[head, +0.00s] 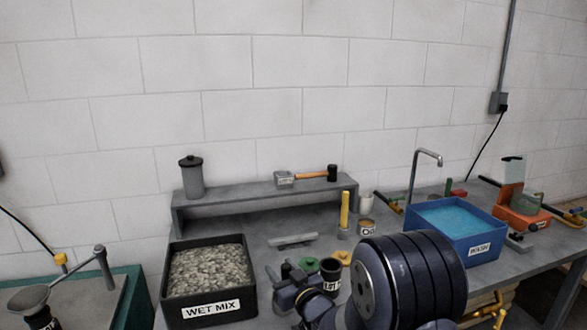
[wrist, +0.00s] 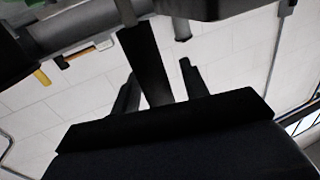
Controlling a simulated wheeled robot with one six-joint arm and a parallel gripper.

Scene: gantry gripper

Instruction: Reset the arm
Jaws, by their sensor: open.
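My gripper (wrist: 158,72) shows in the wrist view as two dark fingers set apart, reaching up from a broad black body. Nothing is seen held between them. In the head view my arm (head: 405,282) is a large dark ribbed cylinder at the lower right of centre, in front of the bench. It hides part of the bench top. I cannot clearly make out the fingers in the head view.
A black WET MIX bin (head: 207,285) of grey gravel stands left of my arm. A blue tub (head: 478,258) of blue liquid stands to the right, below a tap (head: 418,175). A grey shelf (head: 250,197) holds a canister (head: 191,178) and a hammer (head: 310,175).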

